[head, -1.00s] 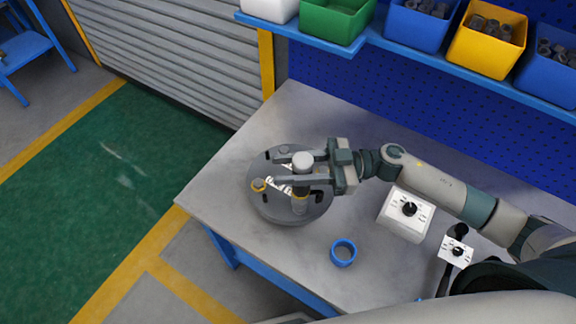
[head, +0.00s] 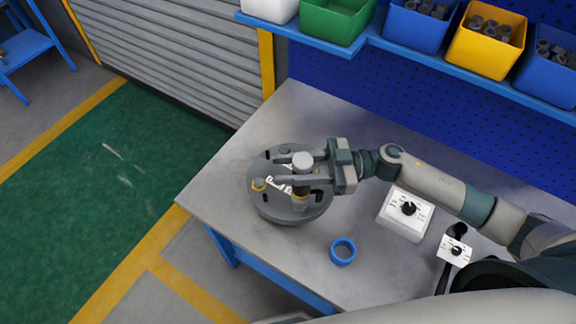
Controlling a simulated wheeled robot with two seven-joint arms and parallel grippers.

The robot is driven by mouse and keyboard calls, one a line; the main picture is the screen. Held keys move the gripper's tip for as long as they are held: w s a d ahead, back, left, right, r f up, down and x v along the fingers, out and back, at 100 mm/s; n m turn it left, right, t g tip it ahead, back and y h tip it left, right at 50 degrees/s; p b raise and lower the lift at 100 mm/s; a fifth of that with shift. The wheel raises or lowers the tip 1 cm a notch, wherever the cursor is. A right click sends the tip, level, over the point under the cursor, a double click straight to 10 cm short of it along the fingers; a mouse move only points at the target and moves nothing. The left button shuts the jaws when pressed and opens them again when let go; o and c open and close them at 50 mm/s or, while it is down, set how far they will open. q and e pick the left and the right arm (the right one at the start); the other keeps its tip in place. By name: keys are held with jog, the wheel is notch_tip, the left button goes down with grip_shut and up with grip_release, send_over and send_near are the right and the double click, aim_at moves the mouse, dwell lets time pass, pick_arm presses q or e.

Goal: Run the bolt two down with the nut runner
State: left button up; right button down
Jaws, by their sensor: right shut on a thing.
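The flanged shell (head: 275,209) is a round dark grey body on the bench, with white labels and a yellow ring on its top. My right gripper (head: 296,172) is above its right half, shut on the nut runner (head: 302,160), a grey upright tool with a pale round cap. The tool's lower end, with a yellowish band, stands at the flange's right front part. Whether it sits on a bolt head is hidden. The bolts are too small to tell apart, and bolt two cannot be singled out. My left gripper is not in view.
A blue ring (head: 343,251) lies on the bench (head: 240,155) in front. Bins (head: 487,38) line the shelf behind. The bench's left part is clear.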

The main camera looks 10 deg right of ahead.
jog(key=shift+f+b, duration=0.85)
jog(key=shift+f, duration=0.45)
dwell(0.6)
jog(key=shift+n+g, duration=0.3)
jog(key=shift+g, duration=0.2)
jog(key=shift+s+r+n+g, duration=0.1)
jog(key=shift+r+n+g, duration=0.05)
jog(key=shift+n+g, duration=0.3)
dwell(0.6)
